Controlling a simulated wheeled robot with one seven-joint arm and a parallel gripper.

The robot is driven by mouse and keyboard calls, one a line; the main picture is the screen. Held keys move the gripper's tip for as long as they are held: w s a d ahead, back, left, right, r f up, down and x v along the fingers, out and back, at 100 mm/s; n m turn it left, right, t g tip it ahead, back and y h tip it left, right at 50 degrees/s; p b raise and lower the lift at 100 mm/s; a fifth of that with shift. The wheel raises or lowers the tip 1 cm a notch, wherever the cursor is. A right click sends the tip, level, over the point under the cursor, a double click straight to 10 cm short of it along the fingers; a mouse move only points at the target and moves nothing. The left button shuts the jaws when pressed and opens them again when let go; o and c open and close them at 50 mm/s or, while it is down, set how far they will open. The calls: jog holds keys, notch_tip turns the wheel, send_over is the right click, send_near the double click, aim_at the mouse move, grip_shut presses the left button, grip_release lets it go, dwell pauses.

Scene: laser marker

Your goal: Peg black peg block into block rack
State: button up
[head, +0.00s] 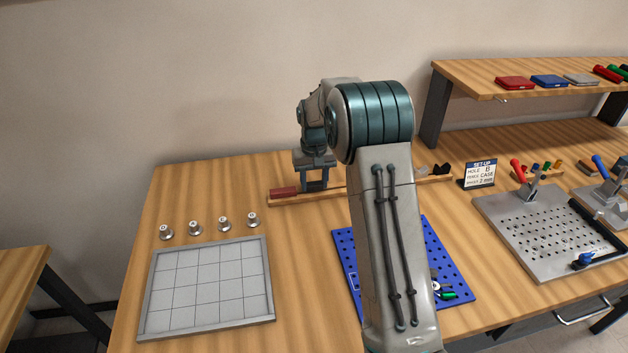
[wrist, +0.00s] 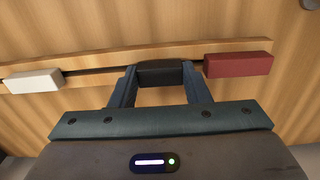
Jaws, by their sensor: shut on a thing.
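The black peg block (wrist: 160,73) is between the two fingers of my gripper (wrist: 160,82), which is shut on it. In the head view my gripper (head: 316,182) is down at the left part of the block rack (head: 300,199), a long wooden strip with a dark groove. The black block (head: 316,187) shows there between the fingers, at the rack. I cannot tell whether it sits in the groove or just above. A red block (head: 285,191) stands on the rack beside it, and shows in the wrist view (wrist: 238,64). A white block (wrist: 34,81) is on the rack's other side.
My arm hides the rack's middle and part of the blue pegboard (head: 450,270). A grey gridded tray (head: 208,287) and several small metal knobs (head: 195,227) are at left. A set-up sign (head: 480,174) and perforated metal plate (head: 540,240) are at right.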

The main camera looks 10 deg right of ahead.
jog(key=shift+f, duration=0.35)
jog(key=o, duration=1)
jog(key=shift+o, duration=0.2)
notch_tip(320, 180, up, 14)
jog(key=shift+b, duration=0.4)
jog(key=shift+f, duration=0.1)
